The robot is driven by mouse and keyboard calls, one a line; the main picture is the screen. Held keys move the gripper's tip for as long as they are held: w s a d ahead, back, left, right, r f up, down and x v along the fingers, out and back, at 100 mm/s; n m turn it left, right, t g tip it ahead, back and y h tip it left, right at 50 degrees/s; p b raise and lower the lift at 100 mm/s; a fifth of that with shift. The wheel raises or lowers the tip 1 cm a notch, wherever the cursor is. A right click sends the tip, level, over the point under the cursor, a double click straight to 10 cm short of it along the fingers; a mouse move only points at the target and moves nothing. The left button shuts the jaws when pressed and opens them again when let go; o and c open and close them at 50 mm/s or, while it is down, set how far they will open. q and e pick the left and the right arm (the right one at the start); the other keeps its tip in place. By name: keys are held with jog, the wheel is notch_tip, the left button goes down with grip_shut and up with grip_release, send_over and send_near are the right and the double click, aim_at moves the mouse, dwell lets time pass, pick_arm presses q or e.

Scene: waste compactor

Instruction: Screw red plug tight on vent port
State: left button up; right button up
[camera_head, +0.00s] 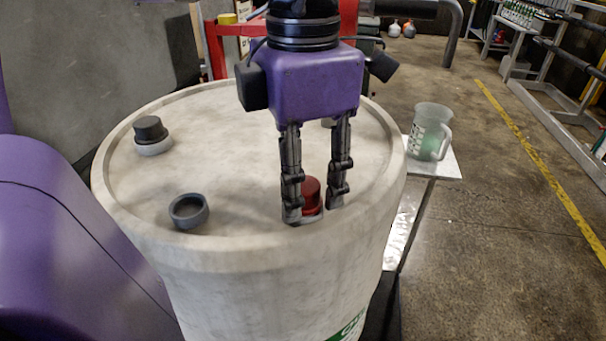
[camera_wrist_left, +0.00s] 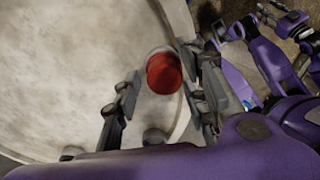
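The red plug (camera_head: 311,195) stands upright on a pale port collar near the front right rim of the big off-white drum (camera_head: 230,253). My left gripper (camera_head: 314,207) points down over it with one finger on each side. The fingers are apart, and I see gaps between them and the plug. In the left wrist view the plug (camera_wrist_left: 164,74) sits between the open fingers, closer to the right one. The threads are hidden.
A dark grey cap (camera_head: 150,130) sits on a pale collar at the drum's back left. An open grey ring (camera_head: 188,211) lies nearer the front. A jug with green contents (camera_head: 430,132) stands on a small metal table (camera_head: 446,164) to the right.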

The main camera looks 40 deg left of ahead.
pick_arm(q)
jog(key=n, duration=0.5)
jog(key=shift+s+d+b, duration=0.1)
jog(key=shift+d+b, duration=0.15)
jog(key=shift+b, duration=0.05)
jog(key=n, duration=0.5)
jog(key=n+b, duration=0.1)
jog(key=n, duration=0.2)
jog(key=shift+a+n, duration=0.1)
jog(key=shift+n, duration=1.1)
jog(key=n+b, duration=0.1)
jog(key=n, duration=0.1)
jog(key=shift+n, duration=0.3)
jog(key=n, duration=0.2)
jog(key=shift+n, duration=0.3)
